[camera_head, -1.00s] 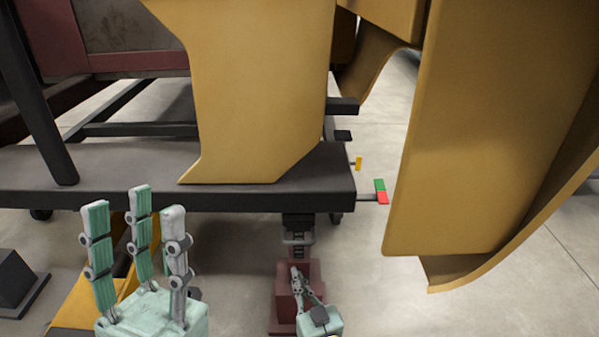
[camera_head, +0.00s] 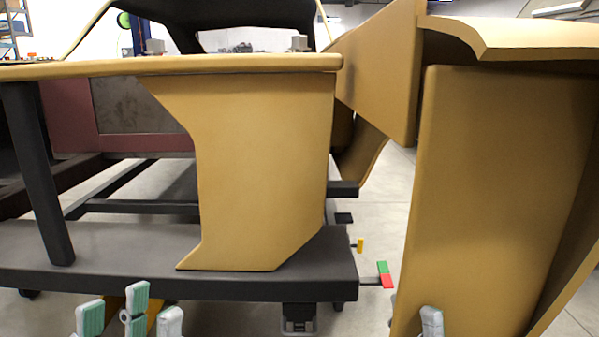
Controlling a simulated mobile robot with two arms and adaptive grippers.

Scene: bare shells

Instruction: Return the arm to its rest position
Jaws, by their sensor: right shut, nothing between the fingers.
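My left gripper (camera_head: 128,317) stands at the lower left with its green-padded fingertips pointing up, apart and with nothing between them. It is in front of the dark frame's front beam; its palm is below the picture. My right gripper (camera_head: 431,321) shows only as a small grey tip at the bottom edge, in front of the large yellow panel (camera_head: 490,190) on the right. The tip is shut and holds nothing. The rest of both arms is out of view.
A yellow shell panel (camera_head: 262,170) stands on a dark frame (camera_head: 110,277) across the left and middle. A small red and green tab (camera_head: 384,275) sticks out at the frame's right end. Light floor (camera_head: 375,225) shows between the frame and the right panel.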

